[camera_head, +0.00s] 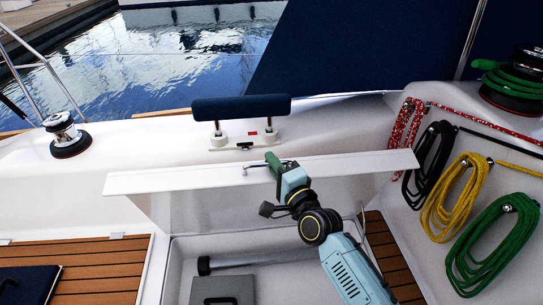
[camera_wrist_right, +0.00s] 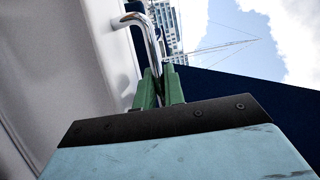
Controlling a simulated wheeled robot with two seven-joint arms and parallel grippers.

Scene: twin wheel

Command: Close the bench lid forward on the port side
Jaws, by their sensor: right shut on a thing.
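The white bench lid (camera_head: 180,178) stands raised over an open locker in the head view, its long edge running across the middle. A chrome handle (camera_head: 252,168) is on the lid's edge; in the wrist view the bent chrome handle (camera_wrist_right: 147,30) comes off a pale surface, which looks like the lid. My right gripper (camera_head: 273,163), with green fingers, is at the handle, and in the wrist view the fingers (camera_wrist_right: 160,88) are closed around it. My right arm reaches up across the open locker. My left gripper is not in view.
The open locker holds a grey box (camera_head: 222,291) and a dark-ended tube (camera_head: 245,260). A padded navy backrest (camera_head: 240,107) stands behind the lid. Winches (camera_head: 67,136) and hanging rope coils (camera_head: 457,192) flank it. Teak seating (camera_head: 95,262) lies to the left.

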